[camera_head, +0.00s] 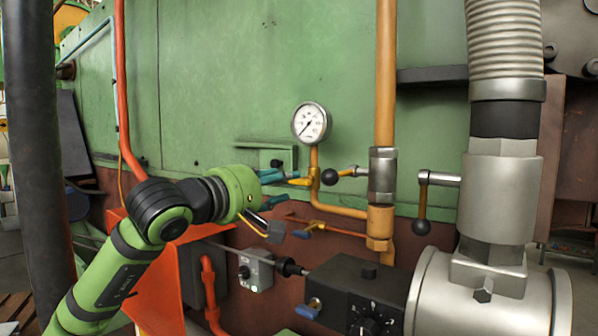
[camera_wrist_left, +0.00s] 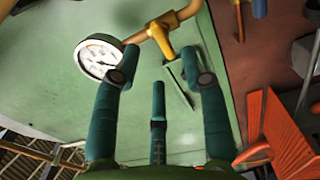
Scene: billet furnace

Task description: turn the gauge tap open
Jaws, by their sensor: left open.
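The gauge tap (camera_head: 300,181) is a small yellow tap on the orange pipe below the round white pressure gauge (camera_head: 311,122). In the left wrist view the yellow tap (camera_wrist_left: 160,38) shows ahead, between the tips of my fingers, with the gauge (camera_wrist_left: 98,57) to its left. My left gripper (camera_head: 285,188) comes in from the left, its teal fingers close to the tap. It is open in the wrist view (camera_wrist_left: 160,62), with nothing held. I cannot tell whether a finger touches the tap. My right gripper is not in view.
A black-knobbed lever (camera_head: 331,176) stands just right of the tap, beside the thick orange pipe (camera_head: 385,80). A dark box (camera_head: 350,285), a grey switch box (camera_head: 256,270) and an orange panel (camera_head: 150,275) are lower. The green wall (camera_head: 220,80) is behind.

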